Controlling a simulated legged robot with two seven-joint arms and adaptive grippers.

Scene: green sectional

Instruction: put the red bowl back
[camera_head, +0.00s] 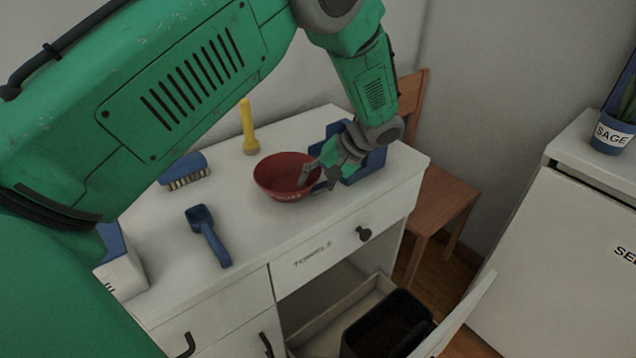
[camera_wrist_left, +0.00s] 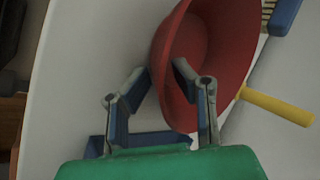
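The red bowl (camera_head: 275,180) sits upright on the white counter (camera_head: 235,225). My left gripper (camera_head: 318,175) is at the bowl's right side, reaching down over its rim. In the left wrist view, the bowl (camera_wrist_left: 225,50) shows large, with one finger inside it and the other outside, so the rim lies between the fingertips (camera_wrist_left: 164,68). The tips are close to the wall, but I cannot tell whether they press on it. My right gripper is not in view.
A blue holder (camera_head: 372,163) stands close behind my left gripper. A yellow tool (camera_head: 248,128), a blue brush (camera_head: 183,168) and a blue scoop (camera_head: 206,234) are on the counter. A drawer marked TOWELS (camera_head: 325,248) is shut. Below, a black bin (camera_head: 385,330) stands in an open compartment.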

